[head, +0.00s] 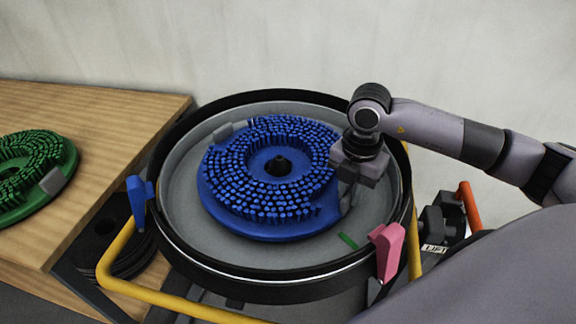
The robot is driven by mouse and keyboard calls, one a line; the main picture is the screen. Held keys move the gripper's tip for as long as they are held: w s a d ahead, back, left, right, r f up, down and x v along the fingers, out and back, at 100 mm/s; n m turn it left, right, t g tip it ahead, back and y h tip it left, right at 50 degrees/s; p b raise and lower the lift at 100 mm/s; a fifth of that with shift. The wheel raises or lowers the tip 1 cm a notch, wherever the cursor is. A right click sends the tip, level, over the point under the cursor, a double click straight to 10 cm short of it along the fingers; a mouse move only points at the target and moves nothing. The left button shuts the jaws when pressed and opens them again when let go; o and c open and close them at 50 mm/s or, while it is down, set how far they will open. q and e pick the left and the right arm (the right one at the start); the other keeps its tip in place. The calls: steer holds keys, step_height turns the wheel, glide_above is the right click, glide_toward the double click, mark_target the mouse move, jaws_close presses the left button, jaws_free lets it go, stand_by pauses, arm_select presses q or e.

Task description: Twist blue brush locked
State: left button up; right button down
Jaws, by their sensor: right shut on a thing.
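The blue brush (275,220) is a round disc with upright blue bristles and a dark hub in its middle hole. It lies inside the round grey tank (180,190) with a black rim. A grey block (223,131) sits at its upper left edge. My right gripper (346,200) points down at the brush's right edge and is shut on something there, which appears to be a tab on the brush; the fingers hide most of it. My left gripper is not in view.
A wooden table (110,125) at left holds a green brush (58,185). A blue clip (137,200) and a pink clip (387,250) sit on the tank rim. A green mark (348,240) shows on the tank floor. Yellow bars (170,298) and an orange handle (469,205) flank the tank.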

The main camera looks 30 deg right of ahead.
mark_target(342, 200)
steer(key=shift+s+a, duration=0.1)
steer(key=shift+s+a+m+p, duration=0.25)
steer(key=shift+a+m, duration=0.2)
steer(key=shift+a, duration=0.2)
steer(key=shift+s+a+m+p, duration=0.25)
steer(key=shift+a+m, duration=0.2)
steer(key=shift+a, duration=0.15)
steer(key=shift+a, duration=0.1)
steer(key=shift+a, duration=0.15)
steer(key=c, duration=1)
jaws_free()
steer(key=shift+o, duration=0.2)
steer(key=shift+s+f, duration=0.2)
steer(key=shift+f, duration=0.05)
steer(key=shift+w+r, duration=0.1)
steer(key=shift+r, duration=0.15)
step_height(342, 200, up, 7)
